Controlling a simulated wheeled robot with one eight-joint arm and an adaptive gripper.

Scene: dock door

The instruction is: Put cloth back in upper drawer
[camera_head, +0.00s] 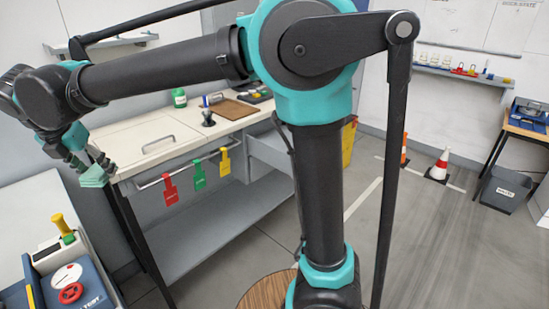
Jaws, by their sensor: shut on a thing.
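My gripper (82,166) is at the left, beside the left end of the workbench (130,165). It is shut on a small pale green piece (95,178) that looks like the cloth, hanging at the fingertips. Its folds are too small to make out. A grey box-like part (268,150) under the right of the bench top may be a drawer; my arm hides part of it. I cannot tell which drawer is the upper one or whether it is open.
Red (171,190), green (199,176) and yellow (224,162) tags hang from the bench's front rail. A blue device (75,285) with a red valve wheel stands at lower left. Cones (439,165) and a grey bin (503,190) stand at right; floor between is clear.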

